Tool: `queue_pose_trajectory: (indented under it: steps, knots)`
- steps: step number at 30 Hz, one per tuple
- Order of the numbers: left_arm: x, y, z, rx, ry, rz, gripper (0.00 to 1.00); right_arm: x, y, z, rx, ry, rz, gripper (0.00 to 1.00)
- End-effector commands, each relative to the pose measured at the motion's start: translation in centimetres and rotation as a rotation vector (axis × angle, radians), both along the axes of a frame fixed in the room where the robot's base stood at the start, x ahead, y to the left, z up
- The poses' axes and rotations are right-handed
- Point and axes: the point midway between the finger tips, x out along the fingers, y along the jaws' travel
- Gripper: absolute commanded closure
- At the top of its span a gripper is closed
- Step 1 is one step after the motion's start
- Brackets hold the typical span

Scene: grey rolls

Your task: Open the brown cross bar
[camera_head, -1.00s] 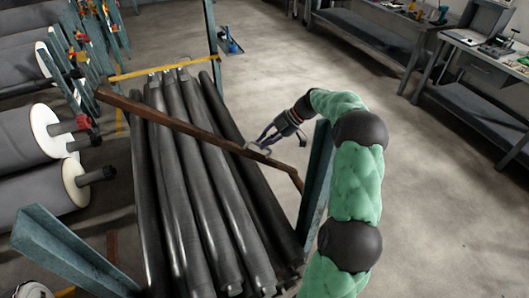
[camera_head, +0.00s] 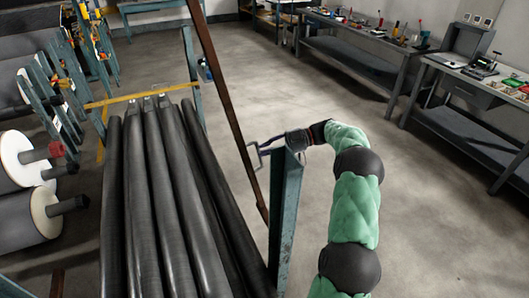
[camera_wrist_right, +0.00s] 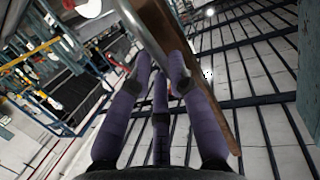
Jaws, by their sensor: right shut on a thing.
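The brown cross bar (camera_head: 222,95) stands steeply in the head view, its upper end out of the top of the picture. Its lower end is beside the teal post (camera_head: 287,210) at the right of the rolls. My right gripper (camera_head: 263,146) is at the bar's grey metal handle, shut on it. In the right wrist view the handle (camera_wrist_right: 138,32) passes between the purple fingers (camera_wrist_right: 160,75), and the brown bar (camera_wrist_right: 205,95) runs alongside them. Several dark grey rolls (camera_head: 150,190) lie side by side to the left of the bar. My left gripper is not in view.
A yellow bar (camera_head: 140,97) crosses the far end of the rolls. Large rolls with white end discs (camera_head: 45,212) are at the left. Workbenches with tools (camera_head: 365,65) line the back and right. The floor (camera_head: 430,200) right of my arm is clear.

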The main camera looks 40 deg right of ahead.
Motion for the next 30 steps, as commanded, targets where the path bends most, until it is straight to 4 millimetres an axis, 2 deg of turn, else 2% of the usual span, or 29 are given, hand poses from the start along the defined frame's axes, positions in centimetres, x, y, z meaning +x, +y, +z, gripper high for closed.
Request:
queue_pose_trajectory:
  steps: [11,12,14,15,25,30]
  knots:
    - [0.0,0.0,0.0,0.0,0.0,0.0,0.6,0.0,-0.2,0.0,0.001,-0.002,-0.005,1.0]
    - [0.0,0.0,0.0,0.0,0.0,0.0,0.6,0.0,-0.2,0.0,0.001,-0.002,-0.005,0.78]
    - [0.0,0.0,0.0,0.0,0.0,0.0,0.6,0.0,-0.2,0.0,0.002,-0.002,-0.004,0.61]
    - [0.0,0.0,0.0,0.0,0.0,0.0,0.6,0.0,-0.1,0.0,0.002,-0.001,-0.004,0.57]
    - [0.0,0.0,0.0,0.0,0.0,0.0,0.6,0.0,-0.1,-0.1,0.004,0.0,-0.001,0.57]
    - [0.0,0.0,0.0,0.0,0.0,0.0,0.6,-0.7,-1.4,0.1,0.003,0.0,-0.002,0.57]
